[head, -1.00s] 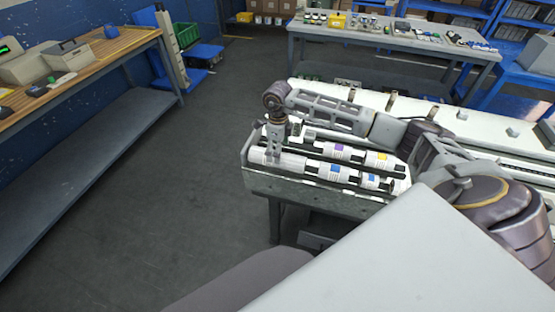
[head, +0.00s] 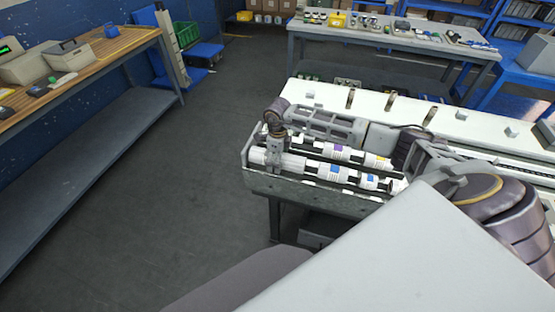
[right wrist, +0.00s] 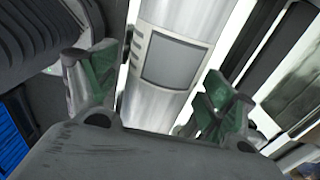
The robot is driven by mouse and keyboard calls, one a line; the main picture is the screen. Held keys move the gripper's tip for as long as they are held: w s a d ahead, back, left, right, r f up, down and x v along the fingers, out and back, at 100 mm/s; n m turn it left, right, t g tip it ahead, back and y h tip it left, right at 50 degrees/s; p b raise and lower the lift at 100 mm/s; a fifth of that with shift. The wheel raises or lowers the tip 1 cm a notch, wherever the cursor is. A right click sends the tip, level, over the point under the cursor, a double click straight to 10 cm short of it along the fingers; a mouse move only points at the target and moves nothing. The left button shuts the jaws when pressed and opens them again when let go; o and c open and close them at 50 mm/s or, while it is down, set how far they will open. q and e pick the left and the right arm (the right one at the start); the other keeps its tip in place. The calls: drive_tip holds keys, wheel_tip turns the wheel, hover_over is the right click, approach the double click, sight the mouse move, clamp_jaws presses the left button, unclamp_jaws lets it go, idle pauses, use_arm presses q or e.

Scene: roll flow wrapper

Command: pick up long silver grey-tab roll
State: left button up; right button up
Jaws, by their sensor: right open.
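A silver roll (right wrist: 165,70) with a grey rectangular tab (right wrist: 170,63) runs between the fingers of my right gripper (right wrist: 155,95) in the right wrist view. The right gripper is open, with one finger on each side of the roll; I cannot tell whether they touch it. In the head view the right gripper (head: 272,167) points down over the left end of the roll tray, at a silver roll (head: 293,163). The grey tab cannot be made out there. My left gripper is not in view.
Rolls with blue labels (head: 339,173) lie to the right of the gripper, and a purple-labelled roll (head: 340,148) lies behind. The tray has a raised metal front wall (head: 310,190). The long white machine (head: 375,103) stands behind. The floor at left is clear.

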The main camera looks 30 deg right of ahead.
idle(0.4)
drive_tip(key=shift+w+r, duration=0.1)
drive_tip(key=c, duration=1.8)
